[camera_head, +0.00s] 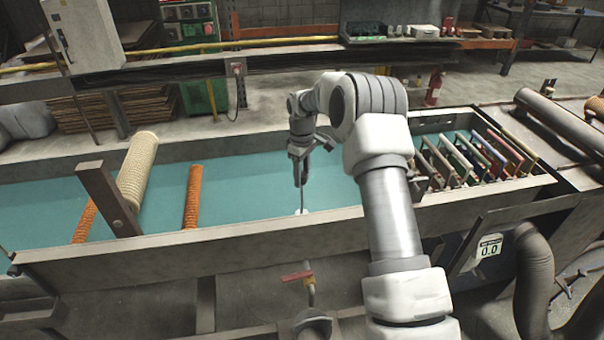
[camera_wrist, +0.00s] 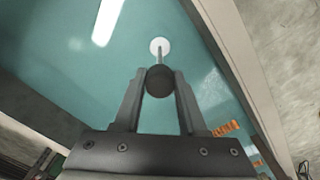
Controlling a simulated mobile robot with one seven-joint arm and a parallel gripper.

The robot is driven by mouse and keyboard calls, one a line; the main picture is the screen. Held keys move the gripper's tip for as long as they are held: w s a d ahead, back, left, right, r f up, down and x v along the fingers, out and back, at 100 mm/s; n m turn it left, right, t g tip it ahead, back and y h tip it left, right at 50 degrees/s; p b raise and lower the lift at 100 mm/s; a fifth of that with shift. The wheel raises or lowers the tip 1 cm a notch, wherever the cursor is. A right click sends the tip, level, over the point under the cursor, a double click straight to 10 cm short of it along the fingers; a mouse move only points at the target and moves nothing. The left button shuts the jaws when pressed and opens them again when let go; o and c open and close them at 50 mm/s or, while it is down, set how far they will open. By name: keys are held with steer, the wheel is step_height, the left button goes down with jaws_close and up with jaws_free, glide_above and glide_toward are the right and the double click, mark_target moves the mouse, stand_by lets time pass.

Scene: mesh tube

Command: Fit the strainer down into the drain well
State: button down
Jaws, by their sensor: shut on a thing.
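My gripper (camera_head: 301,178) points down over the teal trough, near its front wall. In the wrist view its two fingers (camera_wrist: 158,85) are shut on a dark round knob (camera_wrist: 159,80). A thin stem runs from the knob to a small white disc (camera_wrist: 159,46); I take knob, stem and disc to be the strainer. The disc also shows in the head view (camera_head: 301,211), below my gripper beside the front wall. I cannot tell whether it touches the teal surface. No drain well opening can be made out; the disc may hide it.
The long trough (camera_head: 130,258) has raised grey walls. Orange ribbed rolls (camera_head: 193,196) and a cream roll (camera_head: 138,170) lie at the left. A rack of coloured plates (camera_head: 478,158) stands at the right. The teal area around my gripper is clear.

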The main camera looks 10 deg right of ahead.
mark_target(302, 191)
steer(key=shift+f+b, duration=2)
steer(key=shift+f, duration=1.25)
steer(key=shift+c, duration=1.9)
jaws_free()
